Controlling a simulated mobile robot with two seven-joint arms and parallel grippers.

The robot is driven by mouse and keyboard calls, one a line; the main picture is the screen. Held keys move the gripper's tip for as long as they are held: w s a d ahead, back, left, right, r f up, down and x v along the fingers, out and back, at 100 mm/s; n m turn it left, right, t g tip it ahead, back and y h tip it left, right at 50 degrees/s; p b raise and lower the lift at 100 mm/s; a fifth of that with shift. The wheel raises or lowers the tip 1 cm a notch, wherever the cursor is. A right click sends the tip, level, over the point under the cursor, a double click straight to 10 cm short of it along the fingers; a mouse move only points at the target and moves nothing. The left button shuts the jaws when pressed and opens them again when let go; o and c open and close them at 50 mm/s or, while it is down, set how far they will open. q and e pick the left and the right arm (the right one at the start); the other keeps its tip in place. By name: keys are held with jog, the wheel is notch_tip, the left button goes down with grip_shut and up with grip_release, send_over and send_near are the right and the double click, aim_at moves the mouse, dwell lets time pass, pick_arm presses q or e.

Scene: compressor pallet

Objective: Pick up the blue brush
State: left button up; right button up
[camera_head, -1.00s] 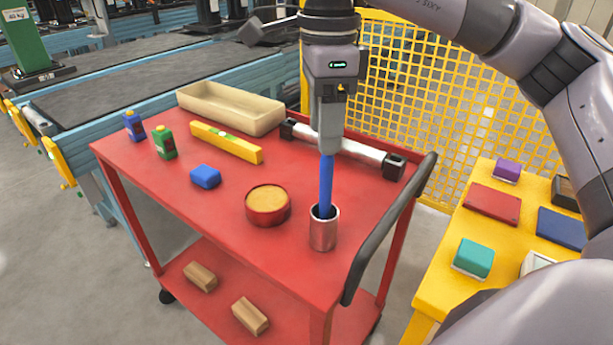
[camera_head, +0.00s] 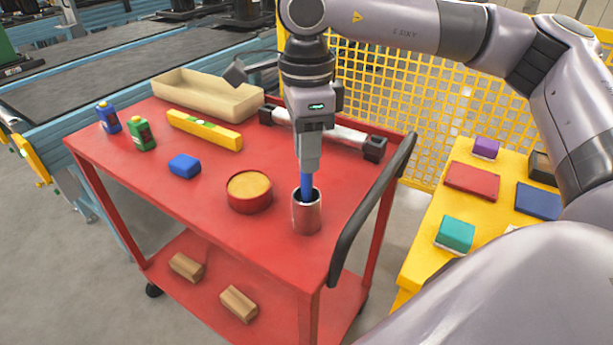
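The blue brush (camera_head: 306,184) stands upright in a metal cup (camera_head: 307,215) on the red cart (camera_head: 235,225). Only a short length of its blue handle shows between the cup rim and my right gripper; its lower end is hidden in the cup. My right gripper (camera_head: 308,165) points straight down at the top of the handle, just above the cup. Its fingers are seen edge-on, so I cannot tell whether they grip the handle. My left gripper is not in view.
A round red tin (camera_head: 249,191) stands left of the cup. A blue block (camera_head: 185,166), a yellow level (camera_head: 204,130), a beige tray (camera_head: 207,96) and two bottles lie farther left and back. The black cart handle (camera_head: 370,215) rises close on the right. A yellow table (camera_head: 417,265) stands beyond.

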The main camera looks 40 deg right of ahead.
grip_shut()
jog(key=shift+r, duration=0.1)
